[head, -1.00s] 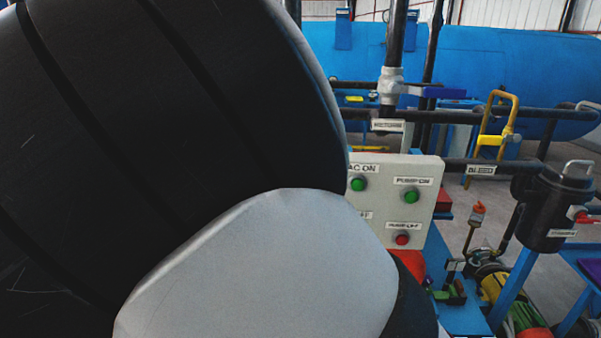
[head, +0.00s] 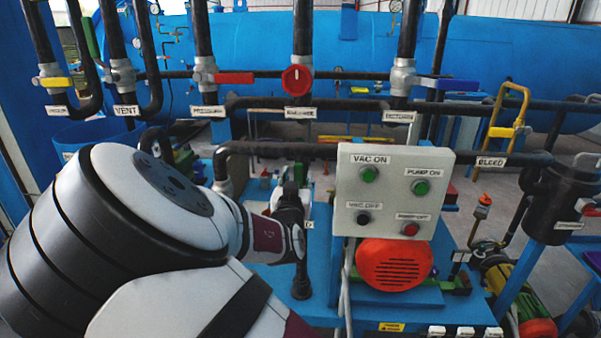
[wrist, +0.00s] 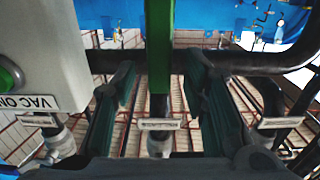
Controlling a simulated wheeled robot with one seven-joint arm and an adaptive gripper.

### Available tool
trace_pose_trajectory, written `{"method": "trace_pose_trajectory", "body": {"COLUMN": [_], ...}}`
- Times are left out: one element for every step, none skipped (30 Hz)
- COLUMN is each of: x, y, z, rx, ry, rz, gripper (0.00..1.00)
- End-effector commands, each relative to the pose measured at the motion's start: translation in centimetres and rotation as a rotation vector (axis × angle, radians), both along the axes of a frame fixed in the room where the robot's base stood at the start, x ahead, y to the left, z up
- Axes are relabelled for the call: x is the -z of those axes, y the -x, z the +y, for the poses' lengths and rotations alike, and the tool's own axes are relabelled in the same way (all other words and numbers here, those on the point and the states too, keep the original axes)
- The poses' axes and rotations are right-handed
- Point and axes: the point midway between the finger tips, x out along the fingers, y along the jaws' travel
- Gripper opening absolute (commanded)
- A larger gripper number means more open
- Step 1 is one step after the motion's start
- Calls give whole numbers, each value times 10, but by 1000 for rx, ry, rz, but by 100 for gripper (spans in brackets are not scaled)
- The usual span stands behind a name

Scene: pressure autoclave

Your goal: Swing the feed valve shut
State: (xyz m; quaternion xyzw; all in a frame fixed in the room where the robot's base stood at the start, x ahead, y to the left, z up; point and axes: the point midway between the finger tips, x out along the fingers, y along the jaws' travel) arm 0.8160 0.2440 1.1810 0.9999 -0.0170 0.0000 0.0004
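A long green bar (wrist: 160,60), like a valve lever, runs down from the top edge of the wrist view. It stands between the two dark fingers of my gripper (wrist: 160,75), with a gap on each side. The gripper is open and apart from the bar. In the head view my black gripper (head: 289,208) is left of the button panel, below the dark horizontal pipe, seen from behind. My wrist hides what is in front of it there. I read no label saying feed, so I cannot tell for sure that the green bar is the feed valve's handle.
The button panel (head: 393,195) stands close on the right, above a red motor cover (head: 394,265). The dark pipe (head: 270,148) crosses above my gripper.

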Motion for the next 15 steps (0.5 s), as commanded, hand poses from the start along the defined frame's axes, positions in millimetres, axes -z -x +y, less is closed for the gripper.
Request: {"method": "trace_pose_trajectory", "body": {"x": [0, 0, 0, 0, 0, 0, 0, 0, 0, 0, 0, 0, 0, 0, 0], "y": [-8, -12, -16, -19, -22, -25, -26, -27, -29, -29, -30, -30, -30, -30, -30], "z": [-1, -1, -1, -1, -1, -1, -1, -1, -1, -1, -1, -1, -1, -1, -1], "rx": [1, 1, 1, 1, 1, 1, 1, 1, 1, 0, 0, 0, 0, 0, 0], "ry": [0, 0, -1, -1, -1, -2, -1, -1, -1, -1, -1, -1, -1, -1, -1], "rz": [-2, -1, 0, 0, -1, -1, 0, 0, 1, 1, 1, 1, 1, 1, 1], "gripper": [40, 40, 40, 40, 40, 40, 40, 40, 40, 40, 40, 40, 40, 40, 40]}}
